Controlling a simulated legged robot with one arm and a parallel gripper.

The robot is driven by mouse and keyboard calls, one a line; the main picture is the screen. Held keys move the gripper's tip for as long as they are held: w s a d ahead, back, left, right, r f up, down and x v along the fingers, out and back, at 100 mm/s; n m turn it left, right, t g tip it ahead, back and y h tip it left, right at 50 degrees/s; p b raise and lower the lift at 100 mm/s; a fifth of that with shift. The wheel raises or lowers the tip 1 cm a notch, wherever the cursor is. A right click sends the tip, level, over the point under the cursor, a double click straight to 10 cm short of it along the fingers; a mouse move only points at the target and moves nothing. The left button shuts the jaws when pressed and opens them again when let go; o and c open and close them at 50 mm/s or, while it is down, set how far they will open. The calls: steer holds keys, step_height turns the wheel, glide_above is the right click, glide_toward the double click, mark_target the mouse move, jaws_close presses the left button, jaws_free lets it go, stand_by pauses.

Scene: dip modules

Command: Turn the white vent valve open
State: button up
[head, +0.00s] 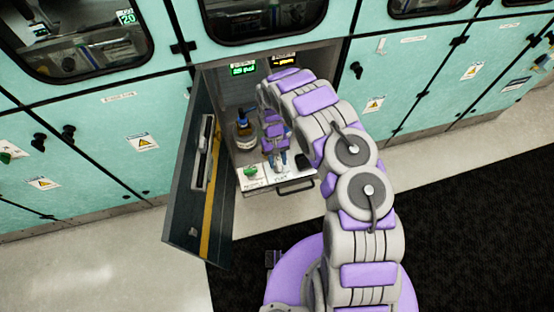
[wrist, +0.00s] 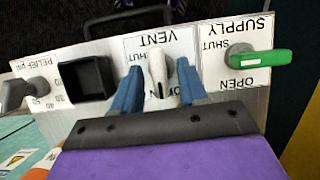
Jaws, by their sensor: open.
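The white vent valve handle (wrist: 158,67) stands on a white panel (wrist: 207,72) under the label VENT, with SHUT and OPEN marks that read upside down in the wrist view. The handle points roughly up and down in that view. My gripper (wrist: 157,84) is open, with one blue finger on each side of the handle. I cannot tell whether either finger touches it. In the head view my gripper (head: 278,161) is low inside the open cabinet, over the panel, and largely hides the white handle.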

steer(key=p+v, duration=0.1)
steer(key=v, duration=1.6)
steer(key=shift+r, duration=0.15)
steer(key=s+d+r+m+b, duration=0.1)
steer(key=s+d+r, duration=0.35)
steer(key=r, duration=0.25)
steer(key=s+d+r+m+t, duration=0.1)
steer(key=s+d+r, duration=0.2)
steer(key=d+r, duration=0.3)
steer(key=s+d+r+m+b, duration=0.1)
steer(key=s+d+r, duration=0.25)
steer(key=r, duration=0.45)
steer(key=s+d+r, duration=0.1)
steer(key=s+r, duration=0.1)
steer(key=s, duration=1.2)
steer(key=s+d+r+t+y+b, duration=0.1)
steer(key=s+r, duration=0.1)
steer(key=s, duration=1.2)
steer(key=shift+d+r+t, duration=0.2)
steer(key=shift+r+t, duration=0.1)
